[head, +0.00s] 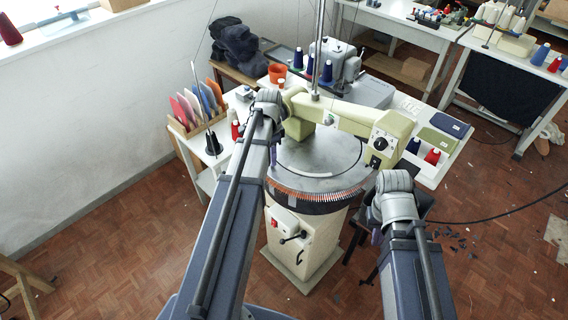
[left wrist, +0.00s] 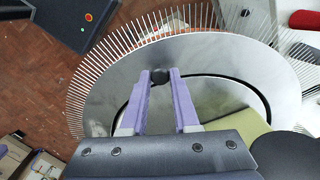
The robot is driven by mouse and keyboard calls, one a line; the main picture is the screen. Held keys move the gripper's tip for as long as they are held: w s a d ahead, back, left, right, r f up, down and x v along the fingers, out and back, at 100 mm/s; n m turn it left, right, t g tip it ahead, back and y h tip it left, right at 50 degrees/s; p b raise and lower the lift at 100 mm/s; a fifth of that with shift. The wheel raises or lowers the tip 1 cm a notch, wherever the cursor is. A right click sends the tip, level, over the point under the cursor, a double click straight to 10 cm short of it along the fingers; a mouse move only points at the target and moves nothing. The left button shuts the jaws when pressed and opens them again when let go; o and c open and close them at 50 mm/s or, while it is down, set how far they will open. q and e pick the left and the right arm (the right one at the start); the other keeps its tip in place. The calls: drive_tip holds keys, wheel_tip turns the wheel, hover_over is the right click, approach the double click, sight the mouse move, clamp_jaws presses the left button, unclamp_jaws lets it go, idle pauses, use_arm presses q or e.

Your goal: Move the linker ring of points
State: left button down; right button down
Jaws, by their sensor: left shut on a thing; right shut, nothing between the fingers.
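The linker's ring of points (head: 318,197) runs round the edge of the grey round dial (head: 318,160) on a cream pedestal. Its points look copper in the head view. In the left wrist view the ring (left wrist: 103,56) shows as thin upright pins round the metal dial (left wrist: 215,55). My left gripper (left wrist: 161,78) is over the dial, its purple fingers shut on a small dark knob (left wrist: 160,73) near the rim. In the head view my left arm hides most of that gripper. My right gripper (head: 376,237) is shut and empty, right of the pedestal and mostly hidden by its arm.
A pale green machine arm (head: 350,116) with a dial control (head: 380,143) spans above the dial. A red switch and a black handle (head: 292,238) are on the pedestal's front. Parquet floor (head: 110,225) is open at the left.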

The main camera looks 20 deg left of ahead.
use_arm(q)
drive_tip(key=w+a+m, duration=0.2)
drive_tip(key=w+a, duration=0.1)
drive_tip(key=w+a+m, duration=0.3)
drive_tip(key=a, duration=0.1)
drive_tip(key=shift+w+a+m, duration=0.1)
drive_tip(key=shift+w+m, duration=0.2)
drive_tip(key=shift+w, duration=0.1)
drive_tip(key=shift+w+a+m, duration=0.3)
drive_tip(key=shift+w+m, duration=0.1)
drive_tip(key=shift+w, duration=0.15)
drive_tip(key=shift+w+a+m, duration=0.25)
drive_tip(key=shift+w+m, duration=0.15)
drive_tip(key=shift+w, duration=0.1)
drive_tip(key=c, duration=0.7)
unclamp_jaws()
drive_tip(key=shift+o, duration=0.2)
drive_tip(key=shift+r, duration=0.1)
wheel_tip(320, 180, up, 8)
drive_tip(key=p, duration=0.8)
